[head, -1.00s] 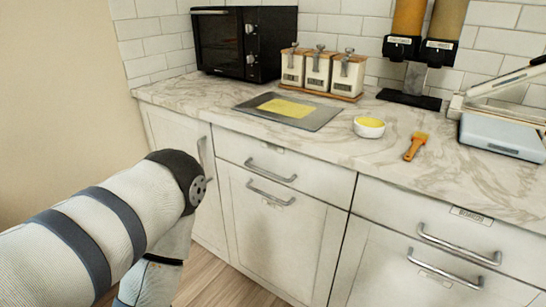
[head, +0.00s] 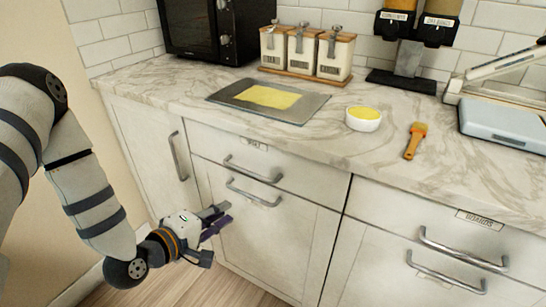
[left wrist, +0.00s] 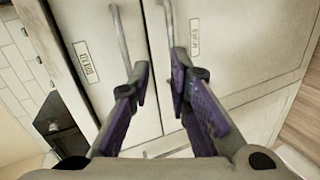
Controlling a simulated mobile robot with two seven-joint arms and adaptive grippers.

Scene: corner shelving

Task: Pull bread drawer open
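The left cabinet's top drawer (head: 318,175) is shut, with a horizontal metal handle (head: 253,172) and a small label (head: 254,142) too small to read. A second handle (head: 253,194) sits just below on the shut lower front (head: 262,238). I cannot tell from the labels which front is the bread drawer. My left gripper (head: 224,213) is open and empty, below and left of these handles in the head view. The left wrist view shows its purple fingers (left wrist: 160,75) apart, with the two handles beyond the fingertips. My right gripper is not in view.
The marble counter (head: 330,140) holds a tray (head: 225,98) with a yellow slab, a bowl (head: 363,118), a brush (head: 415,141), canisters (head: 303,50) and a black oven (head: 200,30). A tall door handle (head: 178,156) stands left. Another cabinet's handles (head: 462,248) are at right.

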